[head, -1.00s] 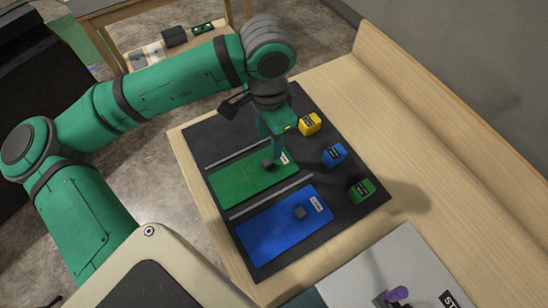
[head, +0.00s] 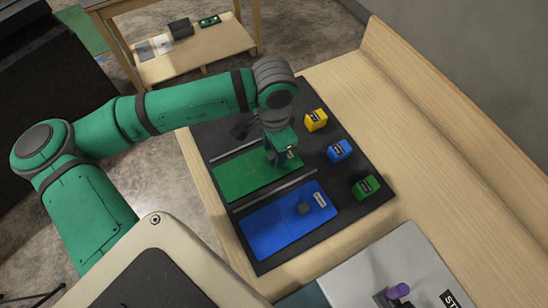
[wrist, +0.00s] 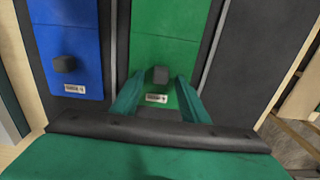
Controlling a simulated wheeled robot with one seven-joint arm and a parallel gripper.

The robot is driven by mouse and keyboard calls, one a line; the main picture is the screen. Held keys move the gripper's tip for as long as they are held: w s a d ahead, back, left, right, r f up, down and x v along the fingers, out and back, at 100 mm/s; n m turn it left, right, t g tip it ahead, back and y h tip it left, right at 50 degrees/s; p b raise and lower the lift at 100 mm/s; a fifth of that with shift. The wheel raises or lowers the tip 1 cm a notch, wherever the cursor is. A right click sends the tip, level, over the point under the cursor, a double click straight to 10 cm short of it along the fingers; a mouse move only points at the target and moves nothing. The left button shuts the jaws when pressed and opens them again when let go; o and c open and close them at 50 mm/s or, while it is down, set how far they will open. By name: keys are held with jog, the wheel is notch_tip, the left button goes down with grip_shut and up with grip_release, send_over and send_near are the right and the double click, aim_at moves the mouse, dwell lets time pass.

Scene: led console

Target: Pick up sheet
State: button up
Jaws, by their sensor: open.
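A green sheet (head: 240,181) lies flat on the black console mat between two grey rails. It has a dark knob and a small white label near one end; in the wrist view the green sheet (wrist: 165,48) shows with its knob (wrist: 160,75) clear. A blue sheet (head: 280,228) with its own knob and label lies beside it. My gripper (head: 278,160) points down over the knob end of the green sheet. In the wrist view my gripper (wrist: 160,95) is open, with one finger on each side of the knob; whether the fingers touch it I cannot tell.
Yellow (head: 316,120), blue (head: 340,151) and green (head: 366,187) labelled blocks stand along the right side of the black mat (head: 330,222). A light panel with a purple knob (head: 398,291) is at the front right. The wooden table (head: 420,180) is bare to the right.

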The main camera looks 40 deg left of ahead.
grip_shut()
jog(key=shift+r, duration=0.1)
